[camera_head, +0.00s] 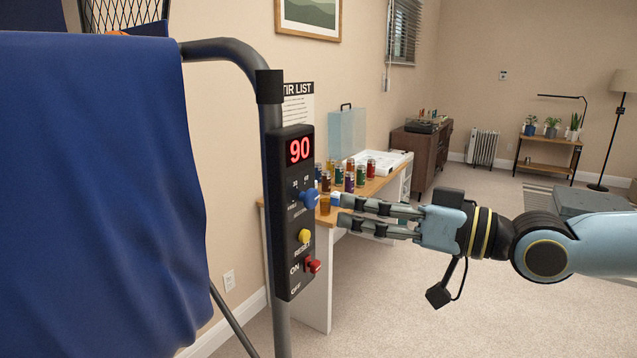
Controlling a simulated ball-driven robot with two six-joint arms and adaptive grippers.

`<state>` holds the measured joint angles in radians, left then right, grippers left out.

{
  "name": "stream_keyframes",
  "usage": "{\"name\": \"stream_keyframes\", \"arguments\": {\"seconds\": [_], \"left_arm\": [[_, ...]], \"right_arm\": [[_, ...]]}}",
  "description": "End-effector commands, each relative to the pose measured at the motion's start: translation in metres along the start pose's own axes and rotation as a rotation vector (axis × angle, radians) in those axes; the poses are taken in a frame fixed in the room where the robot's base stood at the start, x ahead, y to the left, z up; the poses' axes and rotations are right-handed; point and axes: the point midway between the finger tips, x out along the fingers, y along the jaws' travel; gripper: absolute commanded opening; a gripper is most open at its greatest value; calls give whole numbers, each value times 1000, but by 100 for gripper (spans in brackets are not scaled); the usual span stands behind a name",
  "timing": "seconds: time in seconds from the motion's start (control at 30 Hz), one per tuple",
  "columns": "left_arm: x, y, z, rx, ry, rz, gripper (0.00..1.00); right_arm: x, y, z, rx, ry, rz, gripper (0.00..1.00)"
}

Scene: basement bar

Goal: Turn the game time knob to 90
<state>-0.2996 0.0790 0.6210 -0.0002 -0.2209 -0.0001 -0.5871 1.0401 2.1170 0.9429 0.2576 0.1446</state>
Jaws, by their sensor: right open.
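A black control box (283,262) is fixed on a grey upright tube. Its red display (299,150) reads 90. Below the display is a blue knob (309,199) with small printed marks around it. A yellow reset button (304,236) and a red on/off switch (312,266) sit lower on the box. My right gripper (338,209) comes in from the right, open and empty, with its fingertips just right of the blue knob. They look close to the knob; I cannot tell if they touch it. My left gripper is not in view.
A blue cloth (100,190) hangs over the frame at left. Behind the box, a table (386,187) holds several cans and a white tray (372,162). A shelf with plants (548,146) and a heater (483,147) stand far back. Carpeted floor (400,310) is clear below my arm.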

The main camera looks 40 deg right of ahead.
Motion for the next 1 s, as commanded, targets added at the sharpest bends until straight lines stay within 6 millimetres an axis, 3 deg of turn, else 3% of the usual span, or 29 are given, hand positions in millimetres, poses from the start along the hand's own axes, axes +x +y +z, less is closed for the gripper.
{"name": "stream_keyframes", "arguments": {"seconds": [0.1, 0.27, 0.7, 1.0], "left_arm": [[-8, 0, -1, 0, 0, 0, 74], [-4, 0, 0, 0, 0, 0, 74], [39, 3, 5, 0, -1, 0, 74], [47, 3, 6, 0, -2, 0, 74]], "right_arm": [[-18, 8, 7, -73, 7, 43, 55], [-20, 14, 10, -111, 17, 63, 55], [52, 18, 11, -110, 22, 62, 55], [82, 19, 8, -111, 17, 61, 55]]}}
